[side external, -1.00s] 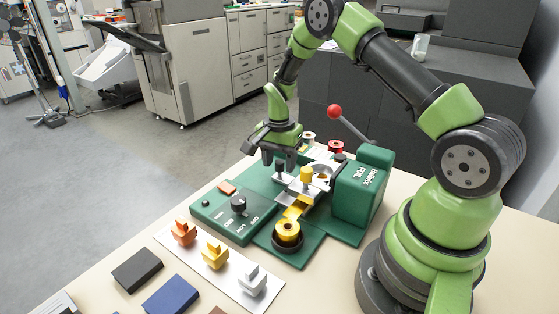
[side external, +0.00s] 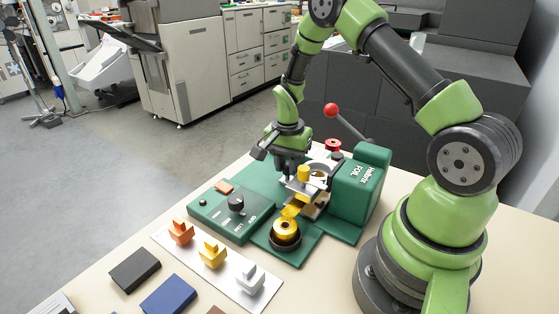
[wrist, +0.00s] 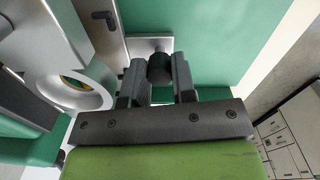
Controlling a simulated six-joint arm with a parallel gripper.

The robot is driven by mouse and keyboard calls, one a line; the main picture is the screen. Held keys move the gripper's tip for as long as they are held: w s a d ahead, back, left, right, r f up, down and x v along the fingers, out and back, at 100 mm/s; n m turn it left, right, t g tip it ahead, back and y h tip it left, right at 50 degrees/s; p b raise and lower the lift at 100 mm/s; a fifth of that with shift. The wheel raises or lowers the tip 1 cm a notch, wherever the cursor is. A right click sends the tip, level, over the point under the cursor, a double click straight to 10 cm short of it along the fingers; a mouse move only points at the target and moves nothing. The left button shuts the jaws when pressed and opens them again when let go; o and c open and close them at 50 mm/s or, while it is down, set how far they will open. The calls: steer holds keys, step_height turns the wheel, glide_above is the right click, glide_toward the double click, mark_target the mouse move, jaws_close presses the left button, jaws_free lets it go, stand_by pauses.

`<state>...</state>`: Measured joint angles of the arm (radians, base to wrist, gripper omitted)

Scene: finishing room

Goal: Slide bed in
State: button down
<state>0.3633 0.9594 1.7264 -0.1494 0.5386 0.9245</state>
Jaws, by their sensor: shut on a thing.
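The green foil press (side external: 362,190) stands on the table with its silver ring-shaped head over the middle. The bed is a silver plate (side external: 297,187) low in front of the head, partly hidden by my gripper (side external: 290,170). In the wrist view my gripper (wrist: 159,84) is shut with one finger on each side of a dark round knob (wrist: 159,66). The knob sits on a silver plate (wrist: 141,45) at the bed's edge. The ring head (wrist: 85,92) is left of my fingers there. How far the bed lies under the head I cannot tell.
A yellow foil roll (side external: 285,231) sits at the press's front, and a red-knobbed lever (side external: 331,110) rises behind. A control box with a dial (side external: 236,203) is to the left. Orange, gold and silver blocks stand on a white strip (side external: 226,281). Dark and blue slabs lie nearby.

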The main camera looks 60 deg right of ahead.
steer(key=shift+s, duration=0.3)
steer(key=c, duration=0.9)
jaws_free()
steer(key=shift+w+r, duration=0.1)
steer(key=shift+r, duration=4.9)
steer(key=shift+r, duration=0.1)
steer(key=s+a+r+n+t, duration=0.5)
steer(key=a+r, duration=0.4)
steer(key=r, duration=0.5)
steer(key=s+a+r+n, duration=0.1)
steer(key=s+a+n, duration=0.1)
steer(key=s, duration=0.1)
steer(key=s+a+r+n+t+y, duration=0.1)
steer(key=s+a+n, duration=0.1)
steer(key=s, duration=0.2)
steer(key=s+a+n+t+y, duration=0.1)
steer(key=s+n, duration=0.2)
steer(key=s, duration=0.1)
steer(key=shift+s+a+r, duration=0.25)
steer(key=shift+a+r, duration=0.15)
